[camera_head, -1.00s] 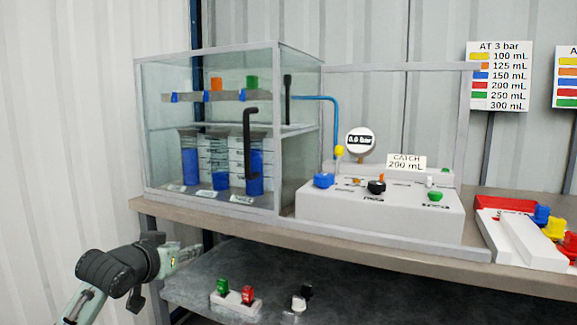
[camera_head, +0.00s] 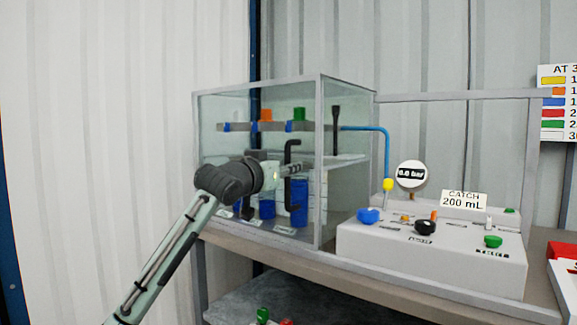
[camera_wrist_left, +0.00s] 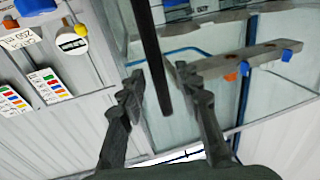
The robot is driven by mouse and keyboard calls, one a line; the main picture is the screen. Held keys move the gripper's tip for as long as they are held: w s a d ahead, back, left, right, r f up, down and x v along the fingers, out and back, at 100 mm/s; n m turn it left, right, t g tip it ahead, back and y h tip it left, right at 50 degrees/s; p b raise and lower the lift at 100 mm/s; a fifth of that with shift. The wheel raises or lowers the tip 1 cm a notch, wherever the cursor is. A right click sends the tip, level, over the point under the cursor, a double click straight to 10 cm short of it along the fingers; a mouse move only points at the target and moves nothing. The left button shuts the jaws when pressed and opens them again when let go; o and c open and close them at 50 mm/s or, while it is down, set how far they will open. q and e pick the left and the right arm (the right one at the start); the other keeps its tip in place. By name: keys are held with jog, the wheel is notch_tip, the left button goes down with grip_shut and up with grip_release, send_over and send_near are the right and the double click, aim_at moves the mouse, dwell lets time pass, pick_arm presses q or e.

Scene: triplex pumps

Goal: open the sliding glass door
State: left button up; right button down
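The glass case has a front sliding door (camera_head: 228,108) with a black upright handle (camera_head: 291,190) near its right edge. The door covers the front and looks shut. My left gripper (camera_head: 297,170) is in front of the door at the height of the handle. In the left wrist view, the open fingers of my left gripper (camera_wrist_left: 160,76) lie on either side of a dark bar, the handle (camera_wrist_left: 153,50). Gaps show between the bar and both fingers; I cannot tell how deep between them it sits. My right gripper is not in view.
Inside the case are blue-filled cylinders (camera_head: 300,203) and a grey rail with coloured valves (camera_head: 265,115). Right of the case stands a white control box (camera_head: 430,255) with coloured knobs and a gauge (camera_head: 411,174). A lower shelf (camera_head: 320,305) is under the bench.

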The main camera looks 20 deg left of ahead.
pick_arm(q)
jog(key=shift+w+d, duration=0.1)
jog(key=shift+w, duration=0.5)
grip_shut()
